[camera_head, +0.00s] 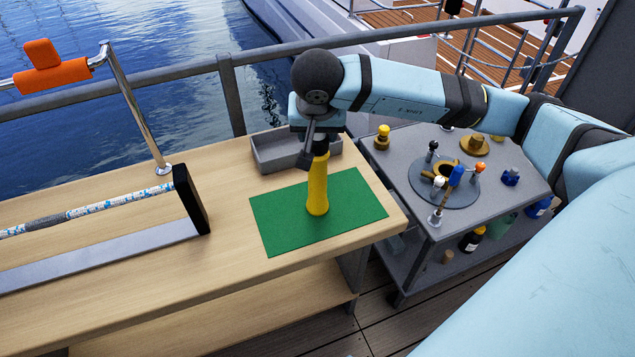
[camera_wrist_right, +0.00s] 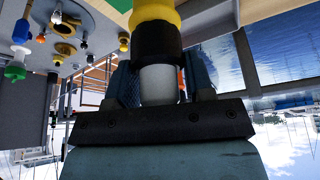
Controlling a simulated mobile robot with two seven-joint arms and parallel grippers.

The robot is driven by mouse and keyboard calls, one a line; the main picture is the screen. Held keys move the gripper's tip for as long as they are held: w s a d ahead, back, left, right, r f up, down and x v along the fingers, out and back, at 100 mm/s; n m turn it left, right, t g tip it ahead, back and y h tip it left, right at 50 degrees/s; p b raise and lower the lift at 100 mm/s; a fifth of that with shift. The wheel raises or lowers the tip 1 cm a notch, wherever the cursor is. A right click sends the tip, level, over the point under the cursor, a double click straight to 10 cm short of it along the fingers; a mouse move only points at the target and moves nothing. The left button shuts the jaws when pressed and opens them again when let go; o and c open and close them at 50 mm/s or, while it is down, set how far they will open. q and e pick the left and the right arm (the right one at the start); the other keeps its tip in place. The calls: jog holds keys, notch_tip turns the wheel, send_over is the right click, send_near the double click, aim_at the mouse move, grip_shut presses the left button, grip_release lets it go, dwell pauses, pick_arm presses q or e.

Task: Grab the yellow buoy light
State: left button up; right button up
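The yellow buoy light (camera_head: 317,188) stands upright over the green mat (camera_head: 277,217) on the wooden table. Its top end is hidden by my right gripper (camera_head: 318,140), which points down at it from above. In the right wrist view the light shows its yellow body (camera_wrist_right: 154,12), a black collar and a white end, between the two fingers of my right gripper (camera_wrist_right: 163,75). The fingers flank the white end and collar closely on both sides. I cannot tell whether they press on it. My left gripper is not in view.
A grey tray (camera_head: 273,154) lies just behind the mat. A black upright plate (camera_head: 190,200), a striped rope and a chrome rail with an orange clamp (camera_head: 52,70) are at the left. A grey cart (camera_head: 395,172) with a winch and several small parts stands to the right. Water lies beyond the railing.

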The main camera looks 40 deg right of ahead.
grip_shut()
